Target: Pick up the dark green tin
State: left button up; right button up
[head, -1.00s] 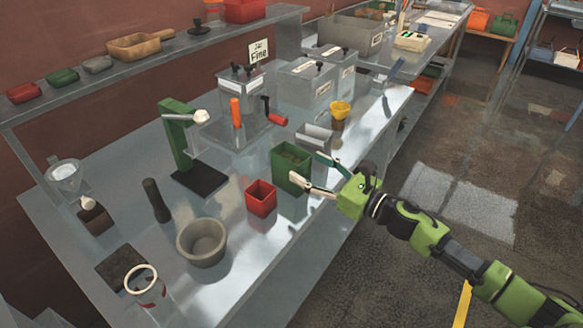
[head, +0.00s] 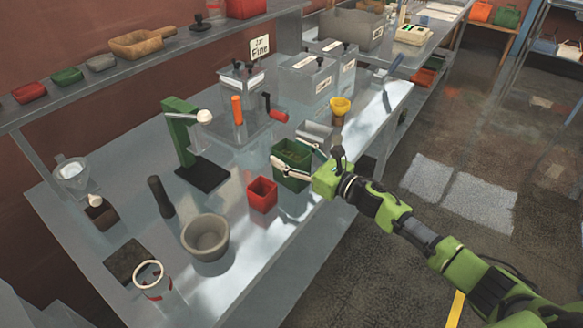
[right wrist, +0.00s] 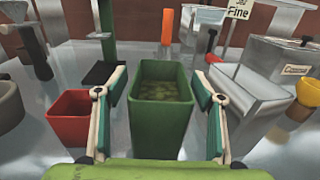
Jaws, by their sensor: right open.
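The dark green tin (head: 292,156) is an open square box near the front edge of the metal table, with greenish contents inside. In the right wrist view the tin (right wrist: 160,115) stands upright between my fingers. My right gripper (head: 293,158) is open, with one finger on each side of the tin. In the right wrist view the gripper (right wrist: 160,108) shows gaps between both fingers and the tin's walls. In the head view the gripper hides part of the tin's near side. My left gripper is not in view.
A red tin (head: 262,194) stands close left of the green tin. A grey metal tin (head: 315,134) stands close behind it to the right. A grey bowl (head: 205,237), a green stand (head: 183,138) and a yellow funnel (head: 340,106) are farther off. The floor at right is free.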

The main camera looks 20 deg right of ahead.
jog(key=c, duration=1.7)
jog(key=shift+r, duration=0.15)
